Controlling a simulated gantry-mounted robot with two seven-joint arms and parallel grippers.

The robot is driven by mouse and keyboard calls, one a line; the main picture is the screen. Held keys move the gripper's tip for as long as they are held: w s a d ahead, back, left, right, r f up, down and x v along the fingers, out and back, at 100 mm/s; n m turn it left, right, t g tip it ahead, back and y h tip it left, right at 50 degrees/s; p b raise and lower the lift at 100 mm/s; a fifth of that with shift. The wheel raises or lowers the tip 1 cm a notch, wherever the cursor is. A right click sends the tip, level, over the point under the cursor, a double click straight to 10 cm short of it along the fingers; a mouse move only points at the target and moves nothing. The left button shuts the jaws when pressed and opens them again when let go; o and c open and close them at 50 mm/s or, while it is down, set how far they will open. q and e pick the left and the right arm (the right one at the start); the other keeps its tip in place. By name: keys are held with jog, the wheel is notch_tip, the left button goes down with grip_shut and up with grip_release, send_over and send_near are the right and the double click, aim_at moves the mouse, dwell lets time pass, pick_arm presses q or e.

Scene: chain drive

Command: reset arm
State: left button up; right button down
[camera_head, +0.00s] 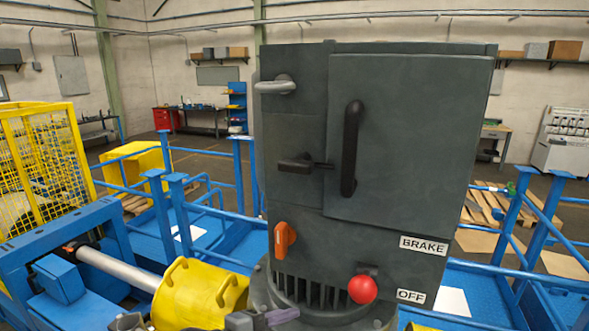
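A tall dark grey machine cabinet (300,165) stands in the middle of the view. Its door has a long black handle (350,150), with a short black latch (296,163) beside it. A grey handle (275,86) is at the upper left. Below are an orange lever (284,238) and a red ball knob (362,289), near the labels BRAKE and OFF. Two small grey-purple pieces show at the bottom edge and may be parts of my grippers. They are cut off by the frame, so which arm they belong to and whether anything is open or shut cannot be told.
A yellow drum-like part (200,295) with handles and a pale shaft (120,268) lie at the lower left. A yellow mesh cage (42,170) stands at the far left. Blue railings (235,215) surround the platform. Pallets, benches and shelves are farther back.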

pick_arm(q)
jog(key=s+a+f+n+y+p, duration=0.1)
jog(key=s+f+n+y+p, duration=0.1)
jog(key=s+f+n, duration=0.55)
jog(key=s+a+f+n+y+p, duration=0.15)
jog(key=s+f+n, duration=0.3)
jog(key=f, duration=0.65)
jog(key=s+a+f+n+g+y+p, duration=0.2)
jog(key=s+a+f+n+g+y, duration=0.2)
jog(key=s+a+n+y, duration=0.4)
jog(key=s+a+f+n, duration=0.1)
jog(key=s+a, duration=0.6)
jog(key=a, duration=0.2)
jog(key=shift+s+a+p, duration=0.15)
jog(key=shift+a+p, duration=0.2)
jog(key=shift+g, duration=0.3)
